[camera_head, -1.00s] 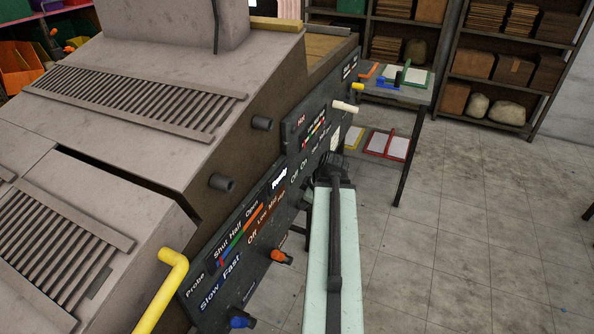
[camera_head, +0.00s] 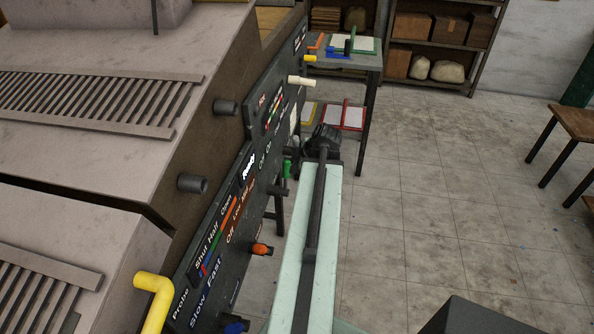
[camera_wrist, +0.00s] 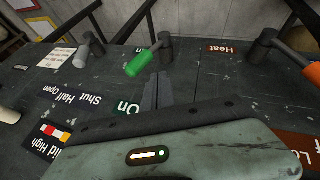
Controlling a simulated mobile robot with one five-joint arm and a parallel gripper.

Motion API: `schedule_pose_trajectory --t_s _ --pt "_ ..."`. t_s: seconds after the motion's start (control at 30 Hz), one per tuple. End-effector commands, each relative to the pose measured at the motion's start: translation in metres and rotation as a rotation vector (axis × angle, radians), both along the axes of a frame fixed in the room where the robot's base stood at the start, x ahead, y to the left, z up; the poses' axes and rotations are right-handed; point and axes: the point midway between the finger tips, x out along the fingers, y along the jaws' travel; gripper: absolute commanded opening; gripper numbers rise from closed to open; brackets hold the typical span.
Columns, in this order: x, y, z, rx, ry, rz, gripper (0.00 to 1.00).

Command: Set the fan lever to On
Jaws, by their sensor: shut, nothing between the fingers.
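A lever with a green handle (camera_wrist: 140,64) sticks out of the dark control panel (camera_wrist: 218,90), just beyond my fingertips in the wrist view. The green handle also shows in the head view (camera_head: 287,168), near the "Off On" lettering (camera_head: 268,155). I cannot read a fan label. In the wrist view an "On" label (camera_wrist: 130,107) is partly hidden by my gripper. My gripper (camera_wrist: 165,78) is shut and empty, its tips pointing at the panel close to the lever's base; I cannot tell whether they touch anything.
A grey-handled lever (camera_wrist: 82,57) and an orange-handled lever (camera_wrist: 296,52) flank the green one. Open tiled floor (camera_head: 430,220) lies to the right.

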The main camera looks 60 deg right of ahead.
Motion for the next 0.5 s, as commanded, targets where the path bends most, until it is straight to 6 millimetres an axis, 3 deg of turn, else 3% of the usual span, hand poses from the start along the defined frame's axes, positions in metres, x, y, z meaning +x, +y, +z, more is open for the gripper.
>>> schedule_pose_trajectory --t_s 0.03,0.2,0.33,0.5 --pt "0.007 -0.003 -0.021 0.001 0.0 0.002 0.0" --pt "0.028 -0.009 -0.052 0.0 -0.001 0.002 0.0" --pt "0.041 -0.03 -0.053 0.0 -0.001 0.0 0.0" --pt "0.048 -0.04 -0.056 0.0 -0.001 0.001 0.0"
